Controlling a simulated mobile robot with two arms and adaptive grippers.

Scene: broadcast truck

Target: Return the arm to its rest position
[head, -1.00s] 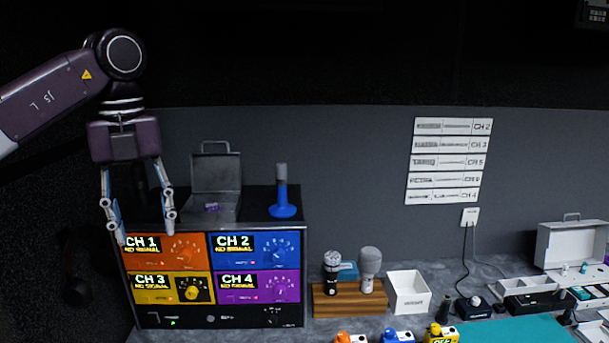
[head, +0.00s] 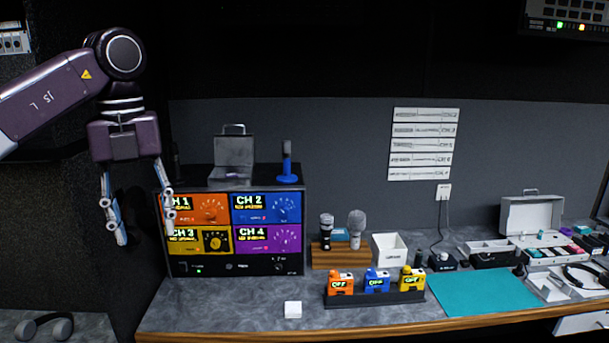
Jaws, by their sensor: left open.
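My left arm comes in from the left and hangs its left gripper (head: 143,215) downward, fingers apart and empty. The gripper is in front of the left edge of the receiver rack (head: 230,268) and covers part of its CH 1 and CH 3 panels. I cannot tell whether it touches the rack; it looks nearer to me. My right gripper is not in view.
A grey open case (head: 232,160) and a blue-based microphone (head: 287,163) stand on the rack. Orange, blue and yellow packs sit in a dark tray (head: 390,299). A white block (head: 293,309), a wooden stand (head: 340,258) and a teal mat (head: 485,293) are on the counter.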

